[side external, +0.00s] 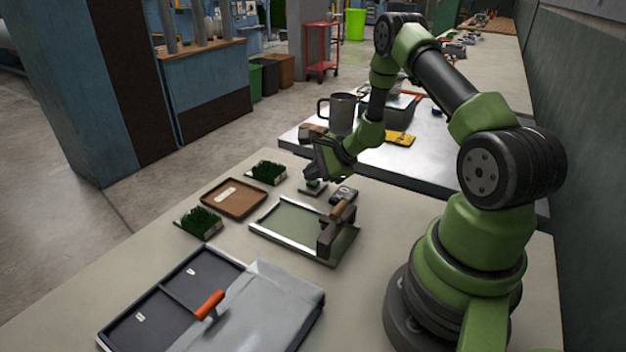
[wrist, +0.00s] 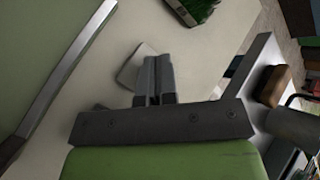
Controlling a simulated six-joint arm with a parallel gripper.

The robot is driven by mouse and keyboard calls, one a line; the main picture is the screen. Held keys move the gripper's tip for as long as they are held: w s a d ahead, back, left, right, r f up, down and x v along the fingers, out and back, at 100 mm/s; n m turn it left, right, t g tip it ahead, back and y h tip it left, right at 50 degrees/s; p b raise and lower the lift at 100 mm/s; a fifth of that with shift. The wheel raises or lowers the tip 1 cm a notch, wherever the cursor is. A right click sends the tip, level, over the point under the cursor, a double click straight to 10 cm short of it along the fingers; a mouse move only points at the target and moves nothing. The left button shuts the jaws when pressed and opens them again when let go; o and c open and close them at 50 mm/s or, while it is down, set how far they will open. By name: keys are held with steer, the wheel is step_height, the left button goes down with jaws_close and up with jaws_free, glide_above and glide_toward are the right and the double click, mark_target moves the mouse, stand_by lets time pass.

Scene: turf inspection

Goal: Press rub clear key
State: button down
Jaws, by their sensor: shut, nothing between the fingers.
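My gripper (side external: 318,176) is shut and empty, pointing down over a small pale plate (side external: 309,191) that carries a small green part. In the wrist view, the shut fingers (wrist: 156,62) cover part of the plate (wrist: 130,66); the green part is hidden there. I cannot tell whether the fingertips touch it. A small dark grey device (side external: 344,194) lies just right of the plate. No lettering is readable, so I cannot tell which of these is the rub clear key.
A green board with metal rails (side external: 290,222) and a wooden-handled tool (side external: 338,225) lies in front. Turf pieces (side external: 266,172) (side external: 199,222) and a brown tray (side external: 233,198) are at left. A raised metal surface (side external: 430,160) with a mug (side external: 341,112) stands behind.

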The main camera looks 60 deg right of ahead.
mark_target(313, 183)
stand_by(0.3)
steer(key=shift+r, duration=0.9)
steer(key=shift+r, duration=2.55)
steer(key=s+a+r+n+g+y, duration=0.25)
steer(key=a+r+n, duration=0.75)
steer(key=a+r, duration=0.6)
steer(key=s+a+r+n+h, duration=0.1)
steer(key=s+a+r+n, duration=0.1)
steer(key=s+n, duration=0.3)
steer(key=s+a+r+n+h, duration=0.1)
steer(key=s+a+r+n, duration=0.2)
steer(key=s, duration=0.9)
steer(key=n, duration=0.2)
steer(key=shift+a+r+n+t, duration=0.3)
steer(key=shift+a+r+t, duration=0.05)
